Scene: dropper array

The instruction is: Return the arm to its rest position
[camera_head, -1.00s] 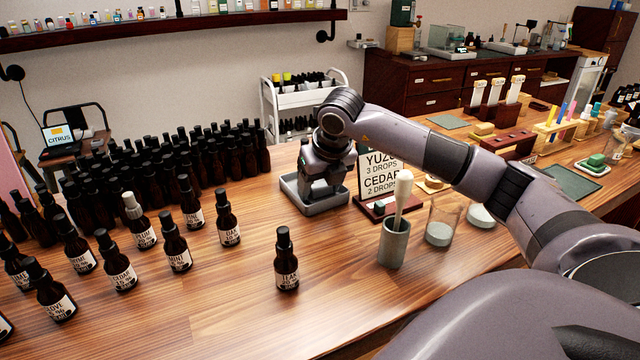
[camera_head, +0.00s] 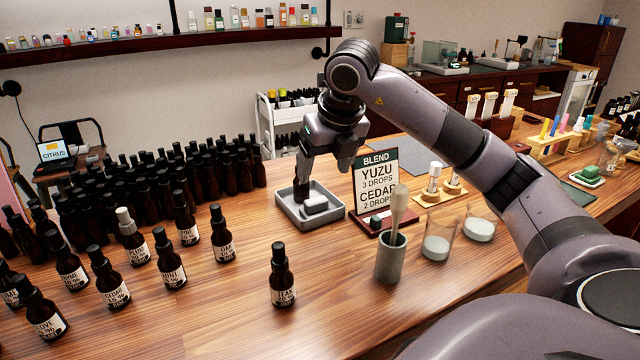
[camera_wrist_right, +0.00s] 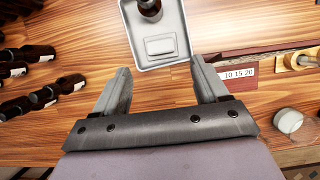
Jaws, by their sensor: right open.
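My right gripper (camera_head: 324,174) hangs above the grey tray (camera_head: 285,217), fingers pointing down, open and empty. In the right wrist view its two fingers (camera_wrist_right: 160,70) stand apart, with bare wood between them and the tray (camera_wrist_right: 184,50) just beyond. A dark bottle (camera_wrist_right: 148,8) and a pale grey block (camera_wrist_right: 160,46) are in the tray; the block also shows in the head view (camera_head: 315,204). The bottle is partly hidden behind a finger in the head view. My left gripper is not in view.
Dark labelled bottles (camera_head: 283,280) stand in front and at left, with a dense group (camera_head: 200,175) behind. Right of the tray are the blend sign (camera_head: 377,183), a grey cup with a pestle (camera_head: 391,262) and glass beakers (camera_head: 438,245). A shelf (camera_head: 160,45) runs along the back wall.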

